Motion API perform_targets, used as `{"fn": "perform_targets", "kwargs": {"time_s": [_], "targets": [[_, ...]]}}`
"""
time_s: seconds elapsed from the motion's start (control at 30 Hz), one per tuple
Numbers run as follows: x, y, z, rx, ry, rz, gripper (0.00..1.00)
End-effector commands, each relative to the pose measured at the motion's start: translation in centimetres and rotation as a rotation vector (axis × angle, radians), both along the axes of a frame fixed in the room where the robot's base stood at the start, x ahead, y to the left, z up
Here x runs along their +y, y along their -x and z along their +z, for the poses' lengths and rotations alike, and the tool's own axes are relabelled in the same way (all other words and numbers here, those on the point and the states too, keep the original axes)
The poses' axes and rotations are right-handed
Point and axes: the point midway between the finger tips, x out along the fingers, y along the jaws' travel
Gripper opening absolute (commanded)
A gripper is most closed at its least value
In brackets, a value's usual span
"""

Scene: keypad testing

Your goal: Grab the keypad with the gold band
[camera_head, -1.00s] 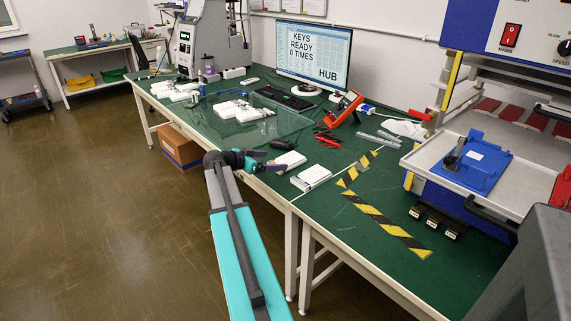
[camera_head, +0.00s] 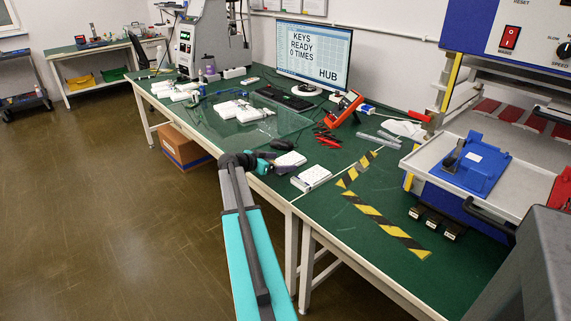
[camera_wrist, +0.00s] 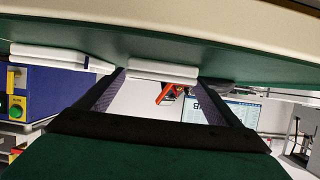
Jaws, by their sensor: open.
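Two white keypads lie near the front edge of the green table: a rear one (camera_head: 289,161) and a front one (camera_head: 312,177). In the wrist view, which looks upside down, the rear keypad (camera_wrist: 163,71) shows edge-on between the fingers and the front keypad (camera_wrist: 60,56) is to the left. Other white keypads lie farther back, a middle group (camera_head: 240,111) and a far group (camera_head: 178,92). I cannot make out a gold band on any of them. My gripper (camera_head: 277,156) is open and empty, low at the table edge beside the rear keypad; it also shows in the wrist view (camera_wrist: 160,82).
A clear sheet (camera_head: 285,124) lies by the middle group. A monitor (camera_head: 314,58), black keyboard (camera_head: 285,97) and orange meter (camera_head: 343,109) stand behind. Yellow-black tape (camera_head: 385,225) marks the table at right, beside a blue press (camera_head: 470,205). A cardboard box (camera_head: 182,148) is under the table.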

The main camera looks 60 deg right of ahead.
Motion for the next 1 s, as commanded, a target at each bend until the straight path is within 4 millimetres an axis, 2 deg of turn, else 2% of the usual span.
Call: {"fn": "perform_targets", "kwargs": {"time_s": [0.2,0.77,1.0], "targets": [[-1.51,0.45,-0.54,-0.001,0.001,0.001,0.88],[-1.51,0.5,-0.6,0.0,0.001,0.001,0.88],[-1.51,0.48,-0.59,0.0,0.001,0.001,0.47]]}}
